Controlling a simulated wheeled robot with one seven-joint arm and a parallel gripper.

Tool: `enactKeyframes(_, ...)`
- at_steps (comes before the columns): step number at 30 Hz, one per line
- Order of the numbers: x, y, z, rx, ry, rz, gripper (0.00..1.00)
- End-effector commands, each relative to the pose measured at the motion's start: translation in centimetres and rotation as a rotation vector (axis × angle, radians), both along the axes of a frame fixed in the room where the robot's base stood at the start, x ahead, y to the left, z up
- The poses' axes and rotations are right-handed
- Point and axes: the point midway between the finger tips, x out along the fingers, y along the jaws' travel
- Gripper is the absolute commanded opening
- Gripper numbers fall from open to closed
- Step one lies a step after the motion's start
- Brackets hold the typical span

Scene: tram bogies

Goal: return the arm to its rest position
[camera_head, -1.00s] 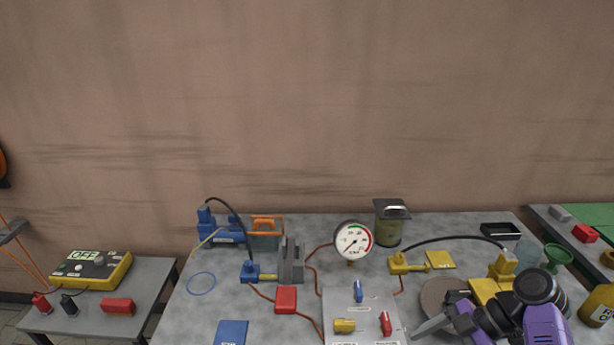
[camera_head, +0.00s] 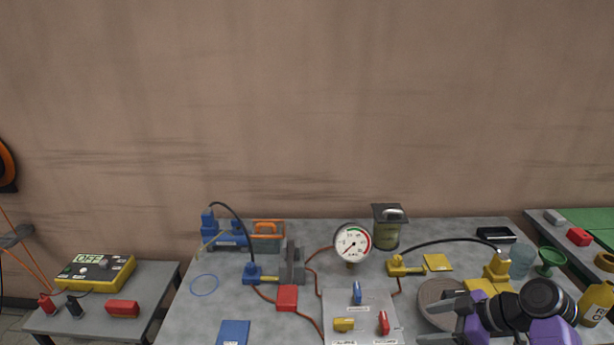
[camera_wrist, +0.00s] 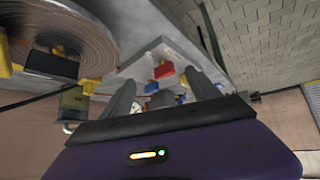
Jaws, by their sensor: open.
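My gripper (camera_head: 447,322) is at the lower right of the head view, over the right front part of the grey table (camera_head: 268,224). Its grey fingers point left and stand apart, with nothing seen between them. My purple arm partly hides a round grey-brown disc (camera_head: 432,296) and a yellow block behind it. In the wrist view the two fingers (camera_wrist: 160,98) stand apart, and the picture is tilted, with the disc (camera_wrist: 60,35) at upper left.
A panel (camera_head: 372,302) with blue, yellow and red handles lies left of my gripper. A gauge (camera_head: 353,242) stands behind it. A green funnel (camera_head: 550,259) and a yellow bottle (camera_head: 596,302) are at the right. A yellow box marked OFF (camera_head: 95,272) is on the left table.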

Motion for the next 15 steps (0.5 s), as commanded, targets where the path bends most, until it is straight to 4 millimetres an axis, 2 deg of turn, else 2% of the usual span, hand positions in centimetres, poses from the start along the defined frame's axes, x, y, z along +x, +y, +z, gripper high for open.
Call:
enactKeyframes(4,1.7,-1.0,-0.6,0.007,-0.062,-0.235,0.71)
enactKeyframes(8,1.8,-1.4,-1.4,0.045,-0.145,-0.491,0.71)
enactKeyframes(11,0.6,-1.3,-1.9,0.092,-0.217,-0.667,0.71)
enactKeyframes(15,-2.7,-1.0,-1.9,0.164,-0.318,-0.855,0.71)
